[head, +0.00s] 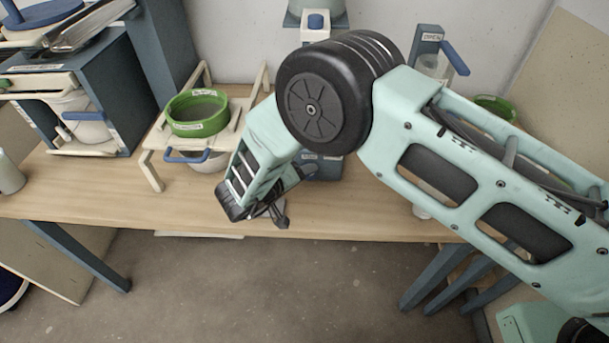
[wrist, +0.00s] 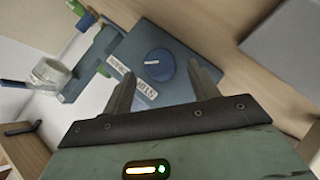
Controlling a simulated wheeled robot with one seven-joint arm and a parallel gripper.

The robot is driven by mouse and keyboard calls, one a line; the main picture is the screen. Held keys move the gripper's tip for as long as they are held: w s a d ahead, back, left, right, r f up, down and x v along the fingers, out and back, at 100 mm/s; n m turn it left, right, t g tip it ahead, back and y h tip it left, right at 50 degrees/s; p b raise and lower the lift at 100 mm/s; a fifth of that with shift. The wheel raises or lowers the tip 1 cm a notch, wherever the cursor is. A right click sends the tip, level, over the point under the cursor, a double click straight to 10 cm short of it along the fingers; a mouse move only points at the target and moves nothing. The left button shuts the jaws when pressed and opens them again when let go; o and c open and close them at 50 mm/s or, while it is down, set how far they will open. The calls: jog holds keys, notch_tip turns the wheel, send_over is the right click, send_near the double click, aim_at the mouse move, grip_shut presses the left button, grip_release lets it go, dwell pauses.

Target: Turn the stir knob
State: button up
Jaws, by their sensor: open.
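In the wrist view a round blue knob (wrist: 154,65) with a white mark across it sits on a grey-blue base (wrist: 185,37) with white labels. My gripper (wrist: 161,70) is open and empty, with the knob showing between and beyond its two fingers. I cannot tell how far the fingertips are from the knob, but I see no contact. In the head view my gripper (head: 280,210) hangs over the table's front, in front of the grey-blue machine (head: 322,167). My arm hides most of that machine, including the knob.
A green sieve (head: 198,113) sits on a cream stand (head: 151,168) to the left, above a white bucket with a blue handle (head: 187,157). A grey-blue cabinet (head: 117,75) stands further left. A unit with a blue lever (head: 454,57) stands behind my arm.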

jog(key=b+v, duration=0.2)
jog(key=v, duration=1.2)
jog(key=shift+s+a+b, duration=0.2)
jog(key=shift+s+b, duration=0.05)
jog(key=shift+b, duration=0.15)
jog(key=shift+r, duration=0.1)
